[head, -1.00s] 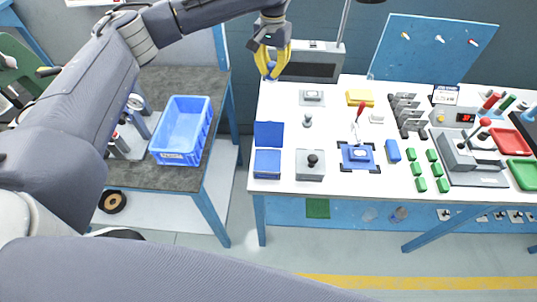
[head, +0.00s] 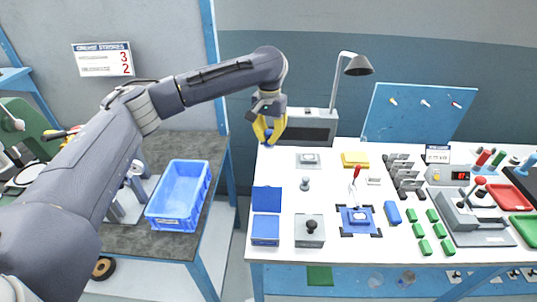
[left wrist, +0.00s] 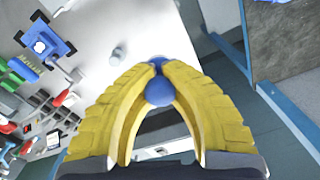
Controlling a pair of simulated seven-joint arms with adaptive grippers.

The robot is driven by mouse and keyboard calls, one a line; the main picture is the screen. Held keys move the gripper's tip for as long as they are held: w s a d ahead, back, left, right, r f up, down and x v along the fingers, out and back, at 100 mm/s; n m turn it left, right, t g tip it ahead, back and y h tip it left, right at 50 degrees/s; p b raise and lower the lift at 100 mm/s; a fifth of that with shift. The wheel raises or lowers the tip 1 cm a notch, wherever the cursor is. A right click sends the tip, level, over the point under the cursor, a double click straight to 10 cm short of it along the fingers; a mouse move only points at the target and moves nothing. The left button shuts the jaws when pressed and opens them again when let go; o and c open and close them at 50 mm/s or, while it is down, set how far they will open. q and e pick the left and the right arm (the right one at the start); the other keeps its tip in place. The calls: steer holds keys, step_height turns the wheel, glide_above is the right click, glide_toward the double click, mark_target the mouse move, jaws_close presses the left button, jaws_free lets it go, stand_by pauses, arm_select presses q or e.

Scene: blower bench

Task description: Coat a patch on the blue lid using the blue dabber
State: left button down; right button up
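My left gripper (head: 268,144) is shut on the blue dabber above the back left corner of the white bench. The dabber's round blue knob (left wrist: 158,91) sits between the yellow fingers in the left wrist view, with more blue at the fingertips; the rest is hidden. A blue square piece with a pale patch (head: 358,217), seemingly the blue lid, lies in a dark-cornered fixture beside a red-handled clamp. It also shows in the left wrist view (left wrist: 40,46), well apart from the dabber. An open blue box (head: 265,231) with a raised flap stands at the front left. My right gripper is out of view.
A grey block with a black knob (head: 309,230) and a small grey knob (head: 305,183) stand left of the fixture. A blue block (head: 393,213) and several green blocks (head: 425,230) lie right of it.

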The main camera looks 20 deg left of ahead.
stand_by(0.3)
arm_select(q)
steer(key=shift+s+d, duration=0.2)
steer(key=shift+d, duration=0.05)
steer(key=s+d+f+n, duration=0.2)
steer(key=s, duration=0.6)
steer(key=m, duration=0.2)
glide_above(266, 226)
step_height(266, 226, down, 7)
steer(key=shift+s+f, duration=0.1)
steer(key=shift+f, duration=2.75)
steer(key=shift+f, duration=0.6)
